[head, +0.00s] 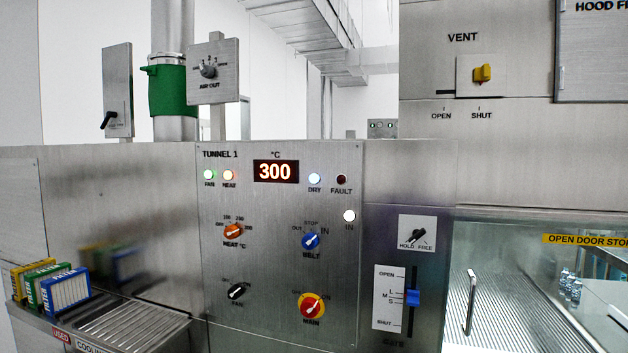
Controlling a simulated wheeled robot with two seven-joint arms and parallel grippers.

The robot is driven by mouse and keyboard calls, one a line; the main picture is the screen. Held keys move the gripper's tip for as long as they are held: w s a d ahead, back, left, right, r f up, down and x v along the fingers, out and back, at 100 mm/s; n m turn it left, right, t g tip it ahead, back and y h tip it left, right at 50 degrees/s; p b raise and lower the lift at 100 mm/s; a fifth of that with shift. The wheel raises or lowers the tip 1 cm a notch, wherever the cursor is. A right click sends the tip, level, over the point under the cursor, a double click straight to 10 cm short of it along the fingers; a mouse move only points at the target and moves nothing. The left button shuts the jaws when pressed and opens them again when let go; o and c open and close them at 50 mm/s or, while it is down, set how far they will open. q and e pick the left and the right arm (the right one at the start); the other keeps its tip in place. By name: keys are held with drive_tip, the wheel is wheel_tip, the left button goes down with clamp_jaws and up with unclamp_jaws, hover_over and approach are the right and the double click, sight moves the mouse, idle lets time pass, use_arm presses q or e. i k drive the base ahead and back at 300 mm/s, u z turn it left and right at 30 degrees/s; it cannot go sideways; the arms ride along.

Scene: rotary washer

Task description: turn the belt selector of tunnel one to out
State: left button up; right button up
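The belt selector is a blue knob (311,241) on the steel panel marked TUNNEL 1 (220,270). Its labels read OUT at the upper left, STOP at the top and IN at the upper right. Its white pointer line slants up to the right, toward IN. The IN lamp (349,216) above and right of the knob is lit white. Neither of my grippers shows in the head view, and nothing covers the knob.
Near the knob are the orange HEAT knob (234,231), black FAN knob (236,292), red and yellow MAIN switch (311,307) and blue slider (413,298). The display (275,171) reads 300. The space before the panel looks clear.

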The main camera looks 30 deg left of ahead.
sight(310, 241)
drive_tip(key=u, duration=1.3)
